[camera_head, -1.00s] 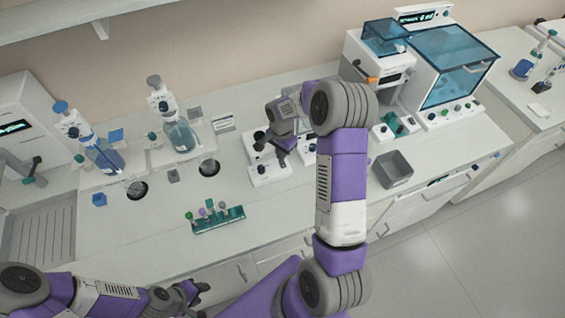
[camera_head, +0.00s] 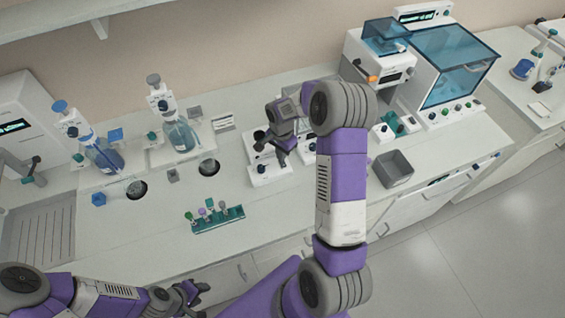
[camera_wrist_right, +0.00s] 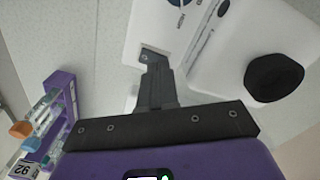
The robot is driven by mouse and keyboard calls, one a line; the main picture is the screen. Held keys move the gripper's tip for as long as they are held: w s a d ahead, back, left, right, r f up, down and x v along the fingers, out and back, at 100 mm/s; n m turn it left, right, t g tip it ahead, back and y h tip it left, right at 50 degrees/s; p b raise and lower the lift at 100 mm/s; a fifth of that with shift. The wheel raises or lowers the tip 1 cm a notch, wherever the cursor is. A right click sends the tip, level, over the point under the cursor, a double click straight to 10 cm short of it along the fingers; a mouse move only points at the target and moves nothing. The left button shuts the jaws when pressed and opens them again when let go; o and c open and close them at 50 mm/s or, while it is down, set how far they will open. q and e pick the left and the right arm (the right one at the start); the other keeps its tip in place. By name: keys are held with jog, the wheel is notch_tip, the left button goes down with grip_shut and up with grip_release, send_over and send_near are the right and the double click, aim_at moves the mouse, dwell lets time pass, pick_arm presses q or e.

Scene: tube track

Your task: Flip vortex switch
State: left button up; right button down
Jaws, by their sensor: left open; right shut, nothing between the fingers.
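The likely vortex mixer, a small white unit (camera_head: 268,171) with dark knobs, stands on the bench at mid-picture, partly hidden by my right arm. My right gripper (camera_head: 284,160) is shut and empty, pointing down over its front. In the right wrist view a white unit (camera_wrist_right: 212,42) shows a black round part (camera_wrist_right: 273,77) and a small rectangular recess. My shut fingertips (camera_wrist_right: 152,55) are at this recess; I cannot tell whether they touch the switch. My left gripper (camera_head: 199,291) is open and empty, low in front of the bench.
A teal rack (camera_head: 219,224) with several capped tubes stands at the bench front. A grey bin (camera_head: 393,169) is right of my right arm. Two bottle dispensers (camera_head: 103,155) stand at left. In the wrist view, a purple rack (camera_wrist_right: 62,110) holds tubes at left.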

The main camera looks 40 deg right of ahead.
jog(key=shift+f+b, duration=0.6)
jog(key=shift+f, duration=0.15)
jog(key=shift+r, duration=0.15)
jog(key=shift+r+p, duration=0.55)
jog(key=shift+r, duration=0.1)
jog(key=shift+r+p, duration=1.65)
jog(key=shift+r, duration=1.15)
jog(key=shift+f, duration=0.15)
